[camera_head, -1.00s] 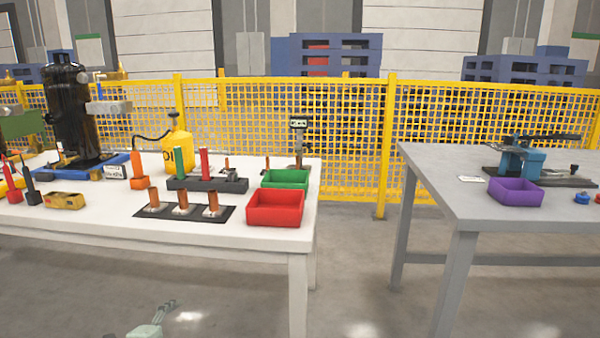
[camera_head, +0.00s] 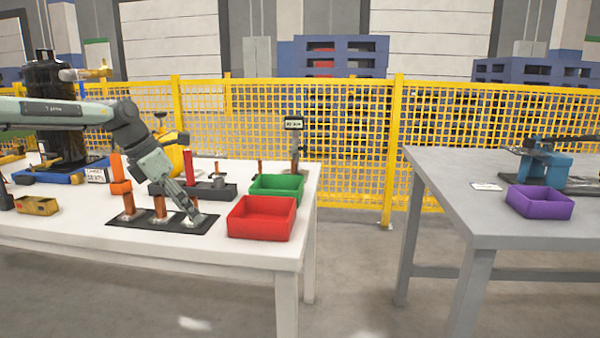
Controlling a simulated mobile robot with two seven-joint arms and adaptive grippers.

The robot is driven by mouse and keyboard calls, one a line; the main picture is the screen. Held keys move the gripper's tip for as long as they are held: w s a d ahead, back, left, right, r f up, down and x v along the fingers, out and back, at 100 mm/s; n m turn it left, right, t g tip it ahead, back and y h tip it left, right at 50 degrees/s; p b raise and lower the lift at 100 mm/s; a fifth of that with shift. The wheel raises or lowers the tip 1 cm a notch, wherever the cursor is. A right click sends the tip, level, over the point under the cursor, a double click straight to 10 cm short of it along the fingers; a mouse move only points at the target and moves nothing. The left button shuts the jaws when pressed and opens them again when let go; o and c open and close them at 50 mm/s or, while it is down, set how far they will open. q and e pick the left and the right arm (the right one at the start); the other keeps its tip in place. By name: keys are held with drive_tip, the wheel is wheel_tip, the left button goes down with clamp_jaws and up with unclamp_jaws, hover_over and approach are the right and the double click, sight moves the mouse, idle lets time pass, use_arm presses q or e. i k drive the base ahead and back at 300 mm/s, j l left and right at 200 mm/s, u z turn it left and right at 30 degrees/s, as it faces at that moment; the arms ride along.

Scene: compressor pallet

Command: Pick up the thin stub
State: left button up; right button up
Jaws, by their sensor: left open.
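A black plate (camera_head: 180,228) near the front of the white table carries upright copper stubs in pale bases. The left stub (camera_head: 128,204) and the middle stub (camera_head: 160,207) show beside my gripper. The right stub is mostly hidden behind my gripper's fingers; its pale base (camera_head: 196,221) shows. I cannot tell from their widths which stub is the thin one. My left gripper (camera_head: 190,210) is open and points down and right at the right stub, with its fingertips low over the base. Whether the fingers touch the stub is unclear. My right gripper is not in view.
A red bin (camera_head: 262,218) stands just right of the plate, with a green bin (camera_head: 277,186) behind it. A dark holder block (camera_head: 222,192) with a red rod (camera_head: 189,168) stands behind my gripper. A grey table (camera_head: 450,190) holds a purple bin (camera_head: 540,202).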

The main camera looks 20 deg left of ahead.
sight(292, 161)
drive_tip(key=i, duration=1.6)
